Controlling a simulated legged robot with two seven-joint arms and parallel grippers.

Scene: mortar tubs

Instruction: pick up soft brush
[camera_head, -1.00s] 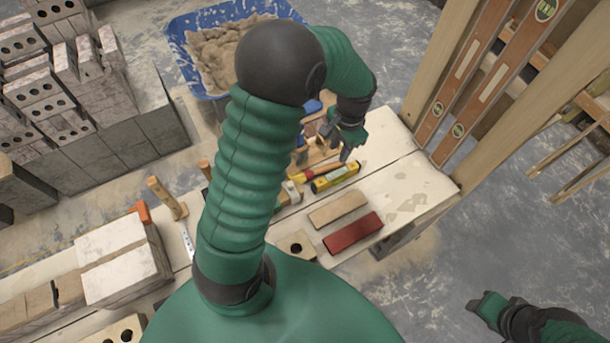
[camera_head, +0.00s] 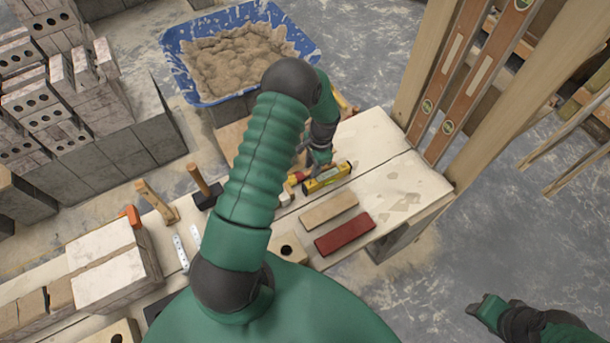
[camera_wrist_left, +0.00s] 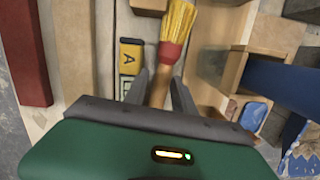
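The soft brush (camera_wrist_left: 175,40) has yellow bristles, a red collar and a wooden handle. In the left wrist view its bristles point up and its handle runs down between my left gripper's fingers (camera_wrist_left: 162,88). The fingers stand apart on either side of the handle; I see no clear contact. The handle's lower end is hidden behind the gripper body. In the head view my left gripper (camera_head: 318,157) is low over the bench beside the yellow level, and my arm hides most of the brush. My right gripper (camera_head: 488,308) is at the lower right, away from the bench; its fingers are unclear.
A yellow spirit level (camera_head: 327,177) lies close to the left gripper. A tan bar (camera_head: 329,209) and a red brick (camera_head: 344,233) lie nearer. A wooden box (camera_wrist_left: 232,72) stands right of the brush. A blue mortar tub (camera_head: 180,52) stands behind. The bench's right end is clear.

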